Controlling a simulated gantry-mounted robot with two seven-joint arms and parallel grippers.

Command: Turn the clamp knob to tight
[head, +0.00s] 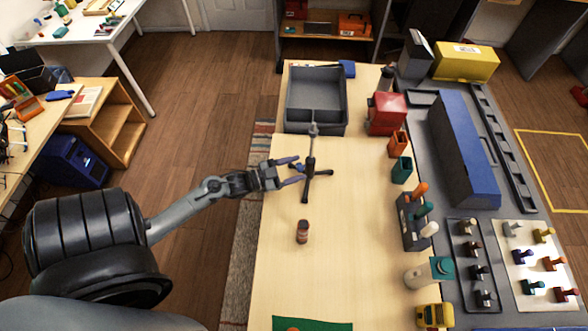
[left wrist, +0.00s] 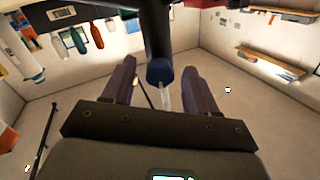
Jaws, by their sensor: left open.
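A dark stand (head: 310,163) with a splayed foot stands on the light wooden table, with a pale grey top. My left gripper (head: 297,169) is open at the left side of this stand, with one finger on the far side and one on the near side. In the left wrist view, a dark blue round knob (left wrist: 160,74) on a dark bar lies between the two open fingers, with gaps on both sides. A thin pale rod (left wrist: 166,97) shows just below it. I cannot tell the knob's turn setting. My right gripper is not in view.
A grey divided tray (head: 316,112) stands behind the stand, and a small brown bottle (head: 303,232) stands in front of it. A red box (head: 386,114) and a dark tool holder (head: 412,232) line the right side. The table between is clear.

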